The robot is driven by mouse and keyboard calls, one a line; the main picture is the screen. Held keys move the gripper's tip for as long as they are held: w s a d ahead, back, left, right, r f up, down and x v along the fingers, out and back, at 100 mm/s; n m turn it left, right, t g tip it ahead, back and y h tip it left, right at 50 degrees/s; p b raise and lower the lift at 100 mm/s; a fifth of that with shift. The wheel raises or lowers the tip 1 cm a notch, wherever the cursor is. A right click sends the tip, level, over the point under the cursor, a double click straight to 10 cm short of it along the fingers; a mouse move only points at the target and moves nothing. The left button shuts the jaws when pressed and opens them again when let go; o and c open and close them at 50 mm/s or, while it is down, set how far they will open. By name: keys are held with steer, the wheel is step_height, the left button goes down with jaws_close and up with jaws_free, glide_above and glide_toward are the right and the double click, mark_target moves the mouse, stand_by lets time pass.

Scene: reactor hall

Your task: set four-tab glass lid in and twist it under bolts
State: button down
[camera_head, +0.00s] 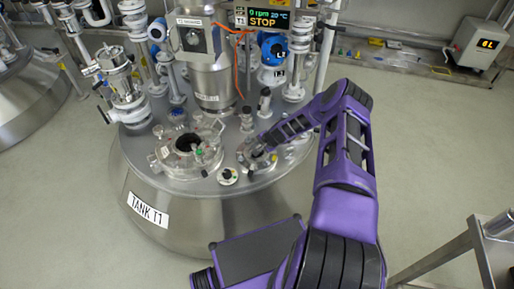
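My purple arm reaches from the lower right over the top of the steel tank marked TANK T1 (180,232). My gripper (257,151) is small and dark at the arm's far end, low over a round flanged port (259,165) on the tank top. The fingers are too small to show whether they are open or shut. I cannot make out the four-tab glass lid; any lid at that port is hidden or too small to tell. The port's bolts are also not clear. Left of it is a larger round manway (184,164) with a dark opening and fittings around its rim.
A motor housing (198,38) on a steel column (213,84) stands behind the manway. A display (264,17) reads 0 rpm, 20 °C, STOP. A small round fitting (228,176) and short upright nozzles (265,100) stand close to my gripper. A metal frame (492,250) is at lower right.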

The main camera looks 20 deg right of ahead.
steer(key=n, duration=0.1)
steer(key=n+y, duration=0.1)
steer(key=n+g+y, duration=0.1)
steer(key=shift+d+n, duration=0.25)
steer(key=shift+n, duration=0.15)
steer(key=c, duration=1.3)
jaws_free()
steer(key=shift+n, duration=0.3)
steer(key=o, duration=0.5)
steer(key=shift+o, duration=0.2)
step_height(320, 180, up, 6)
steer(key=p, duration=0.3)
